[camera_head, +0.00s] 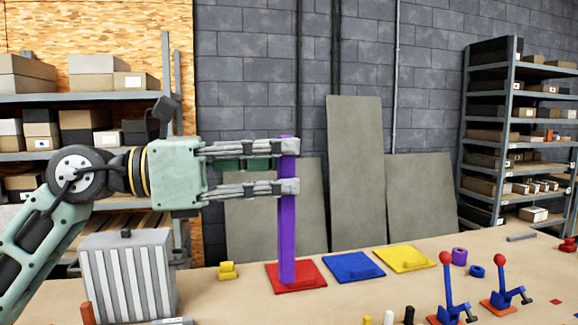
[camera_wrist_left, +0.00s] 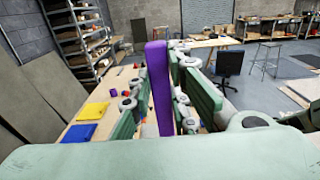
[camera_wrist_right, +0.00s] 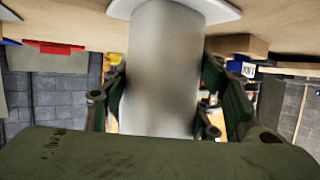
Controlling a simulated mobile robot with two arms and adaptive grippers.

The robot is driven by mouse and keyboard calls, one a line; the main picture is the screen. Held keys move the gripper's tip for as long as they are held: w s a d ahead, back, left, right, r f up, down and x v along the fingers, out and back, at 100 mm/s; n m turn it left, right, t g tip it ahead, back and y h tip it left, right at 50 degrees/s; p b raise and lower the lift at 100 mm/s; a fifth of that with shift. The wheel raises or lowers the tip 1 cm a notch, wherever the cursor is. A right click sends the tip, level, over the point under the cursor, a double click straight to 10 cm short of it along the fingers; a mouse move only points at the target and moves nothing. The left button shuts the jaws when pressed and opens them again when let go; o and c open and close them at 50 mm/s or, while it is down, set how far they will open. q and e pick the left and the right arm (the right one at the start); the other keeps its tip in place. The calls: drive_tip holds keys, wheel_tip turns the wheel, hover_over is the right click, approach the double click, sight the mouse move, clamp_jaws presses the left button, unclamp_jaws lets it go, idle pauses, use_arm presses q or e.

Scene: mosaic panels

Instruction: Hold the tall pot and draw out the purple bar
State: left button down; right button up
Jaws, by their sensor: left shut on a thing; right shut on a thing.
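The purple bar (camera_head: 288,230) stands upright, gripped near its top by my left gripper (camera_head: 289,167). Its lower end shows over the red plate (camera_head: 309,270); I cannot tell whether it touches. In the left wrist view the bar (camera_wrist_left: 160,88) sits between the green finger pads. My right gripper (camera_wrist_right: 162,105) shows only in the right wrist view, shut around a smooth, pale grey cylinder (camera_wrist_right: 160,60) with a wide flange, which looks like the tall pot. The pot's opening is hidden, and I cannot make out the pot in the head view.
Blue (camera_head: 353,267) and yellow (camera_head: 404,259) plates lie right of the red one. A ribbed silver box (camera_head: 128,275) stands at left, with small yellow blocks (camera_head: 227,270) beside it. Two red-knobbed blue levers (camera_head: 447,290) (camera_head: 502,280) and small purple and blue rings (camera_head: 459,256) are at right.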

drive_tip(key=o, duration=1.3)
use_arm(q)
drive_tip(key=v, duration=1.1)
drive_tip(key=shift+a, duration=0.3)
drive_tip(key=shift+w, duration=0.1)
use_arm(e)
drive_tip(key=shift+v, duration=5.95)
drive_tip(key=shift+w+d+r, duration=0.1)
